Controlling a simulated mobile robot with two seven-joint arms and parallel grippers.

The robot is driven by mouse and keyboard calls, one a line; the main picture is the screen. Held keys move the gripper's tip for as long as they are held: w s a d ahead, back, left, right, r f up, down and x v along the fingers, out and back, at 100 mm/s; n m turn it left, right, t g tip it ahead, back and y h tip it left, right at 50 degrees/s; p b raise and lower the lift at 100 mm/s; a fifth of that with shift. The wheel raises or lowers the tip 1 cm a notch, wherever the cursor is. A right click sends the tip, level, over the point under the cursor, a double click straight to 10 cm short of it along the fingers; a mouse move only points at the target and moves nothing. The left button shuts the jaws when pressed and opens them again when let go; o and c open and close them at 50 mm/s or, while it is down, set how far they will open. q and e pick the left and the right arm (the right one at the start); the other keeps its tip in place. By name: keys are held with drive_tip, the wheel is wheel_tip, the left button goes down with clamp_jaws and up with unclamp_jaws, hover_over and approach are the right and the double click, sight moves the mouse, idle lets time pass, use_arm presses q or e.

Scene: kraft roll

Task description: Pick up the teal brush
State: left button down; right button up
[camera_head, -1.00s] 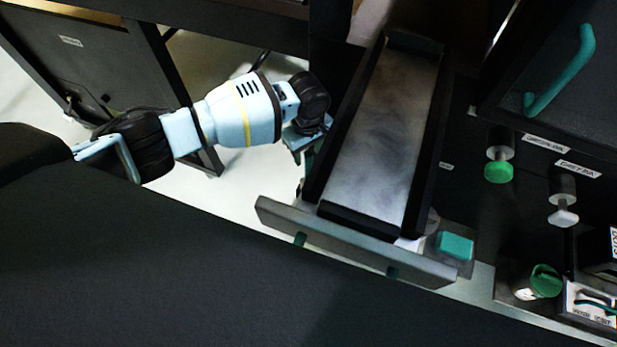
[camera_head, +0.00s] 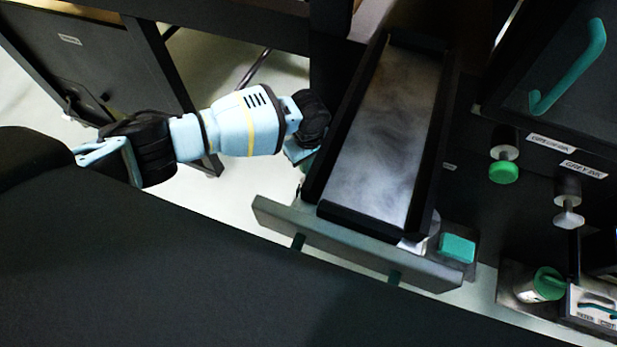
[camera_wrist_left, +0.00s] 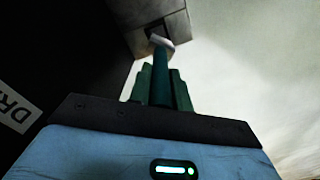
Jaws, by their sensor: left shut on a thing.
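In the left wrist view my left gripper (camera_wrist_left: 160,92) has dark green fingers shut around a dark teal rod, which looks like the handle of the teal brush (camera_wrist_left: 161,65). Its pale far end lies close to a grey block with a dark opening; I cannot tell whether they touch. In the head view my left arm comes in from the left. Its gripper (camera_head: 301,160) is beside the left side of the long tray and mostly hidden behind the wrist and tray. The brush cannot be made out there. My right gripper is not in view.
The long dark-rimmed tray (camera_head: 318,190) with a smoky grey surface stands right of my gripper. A grey bar (camera_head: 350,245) crosses its near end. A teal block (camera_head: 457,248), green knob (camera_head: 503,172) and green-capped jar (camera_head: 540,285) are at right. Pale floor is open below my arm.

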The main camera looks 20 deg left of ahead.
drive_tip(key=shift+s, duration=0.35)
use_arm(q)
drive_tip(key=shift+r, duration=0.15)
